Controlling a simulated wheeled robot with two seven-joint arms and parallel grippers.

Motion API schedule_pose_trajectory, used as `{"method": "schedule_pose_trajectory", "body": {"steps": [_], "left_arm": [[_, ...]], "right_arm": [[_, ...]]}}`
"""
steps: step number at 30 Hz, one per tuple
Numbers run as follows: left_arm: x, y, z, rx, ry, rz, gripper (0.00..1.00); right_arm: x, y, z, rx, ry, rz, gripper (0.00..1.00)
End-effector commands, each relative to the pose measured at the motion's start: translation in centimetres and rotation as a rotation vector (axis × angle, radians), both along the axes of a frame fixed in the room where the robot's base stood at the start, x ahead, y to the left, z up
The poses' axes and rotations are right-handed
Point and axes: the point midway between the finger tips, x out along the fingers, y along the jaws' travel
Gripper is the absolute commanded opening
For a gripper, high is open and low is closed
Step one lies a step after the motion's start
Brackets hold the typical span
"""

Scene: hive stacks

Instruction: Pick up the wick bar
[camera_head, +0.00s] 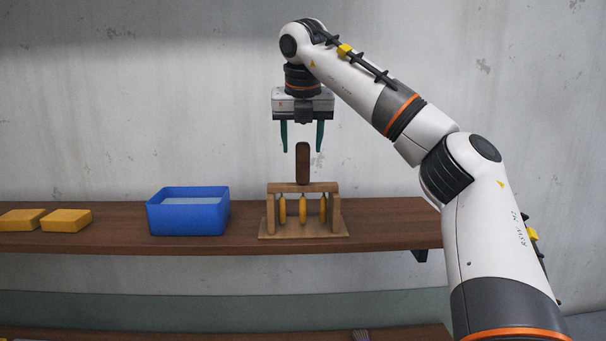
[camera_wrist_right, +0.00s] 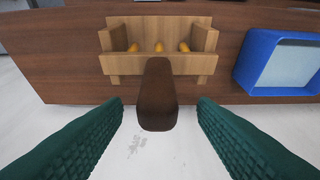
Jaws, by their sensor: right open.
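The wick bar (camera_head: 288,187) is a light wooden crossbar lying across a small wooden rack (camera_head: 271,212), with yellow candles (camera_head: 303,209) hanging below it. A dark brown upright handle (camera_head: 302,163) rises from its middle. In the right wrist view the handle (camera_wrist_right: 157,95) points up toward the camera, between the green fingers. My right gripper (camera_head: 302,149) is open and points down above the bar, its fingertips on either side of the handle's upper end, with gaps on both sides. My left gripper is not in view.
The rack stands on a brown wooden shelf (camera_head: 382,222) against a grey wall. A blue bin (camera_head: 187,218) with a pale inside stands left of the rack. Yellow blocks (camera_head: 67,220) lie farther left. The shelf right of the rack is clear. A lower shelf (camera_head: 230,334) shows below.

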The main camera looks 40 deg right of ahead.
Motion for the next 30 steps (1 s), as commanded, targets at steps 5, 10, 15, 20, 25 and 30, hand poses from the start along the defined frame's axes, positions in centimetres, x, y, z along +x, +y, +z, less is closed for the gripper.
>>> {"method": "schedule_pose_trajectory", "body": {"steps": [5,10,15,20,25,30], "left_arm": [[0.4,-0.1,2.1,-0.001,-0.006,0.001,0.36],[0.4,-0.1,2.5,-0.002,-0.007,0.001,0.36],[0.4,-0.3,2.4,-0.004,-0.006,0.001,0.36],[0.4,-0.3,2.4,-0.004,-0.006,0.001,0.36],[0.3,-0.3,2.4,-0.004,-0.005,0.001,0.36],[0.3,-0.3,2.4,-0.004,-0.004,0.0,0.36]], "right_arm": [[0.3,-0.8,-2.2,0.002,0.005,-0.001,0.53],[0.9,-1.2,-4.1,0.001,0.003,0.0,0.53],[1.0,-1.2,-4.4,0.002,0.001,-0.001,0.53],[1.0,-1.2,-4.4,0.001,0.001,0.0,0.4],[1.0,-1.2,-4.4,0.001,0.001,0.0,0.12],[1.0,-1.2,-4.4,0.001,0.0,0.0,0.02]]}}
